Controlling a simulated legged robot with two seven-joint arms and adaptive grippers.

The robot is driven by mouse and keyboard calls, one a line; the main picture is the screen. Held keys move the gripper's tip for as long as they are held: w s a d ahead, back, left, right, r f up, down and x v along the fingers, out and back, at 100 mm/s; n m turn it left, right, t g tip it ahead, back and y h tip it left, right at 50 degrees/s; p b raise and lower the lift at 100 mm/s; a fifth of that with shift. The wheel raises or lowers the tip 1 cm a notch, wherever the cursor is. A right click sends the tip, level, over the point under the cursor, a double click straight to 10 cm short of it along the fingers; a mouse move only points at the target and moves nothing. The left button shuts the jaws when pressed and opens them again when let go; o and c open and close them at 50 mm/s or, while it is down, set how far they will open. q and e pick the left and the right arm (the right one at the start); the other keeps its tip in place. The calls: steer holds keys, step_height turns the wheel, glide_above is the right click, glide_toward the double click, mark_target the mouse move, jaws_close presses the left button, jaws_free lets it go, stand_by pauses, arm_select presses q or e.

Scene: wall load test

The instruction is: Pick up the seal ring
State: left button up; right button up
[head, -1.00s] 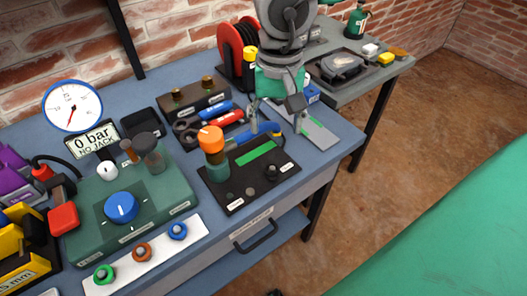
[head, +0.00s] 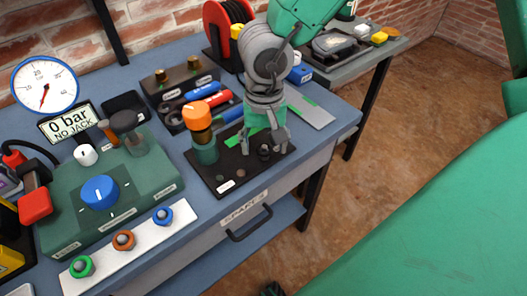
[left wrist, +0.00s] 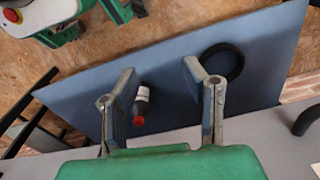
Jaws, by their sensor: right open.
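My right gripper (head: 265,149) is open, pointing down over the black tray (head: 222,176) near the bench's front edge. A small dark round piece (head: 264,153) shows between its fingers on that tray; it may be the seal ring, but its shape is partly hidden. I cannot tell whether the fingers touch it. My left gripper (left wrist: 160,67) is open and empty in the left wrist view. Beyond its fingers a larger black ring (left wrist: 238,64) lies on a blue surface; I cannot tell whether it is the seal ring.
An orange-topped green cylinder (head: 204,150) stands on the tray, left of my right gripper. Behind are a tool tray with red and blue tools (head: 203,92) and a red reel (head: 215,22). A green pump unit (head: 60,205) is left. A red-capped bottle (left wrist: 141,100) lies on the blue surface.

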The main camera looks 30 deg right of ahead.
steer(key=shift+r, duration=0.1)
steer(key=c, duration=0.8)
step_height(320, 180, up, 10)
steer(key=p, duration=0.4)
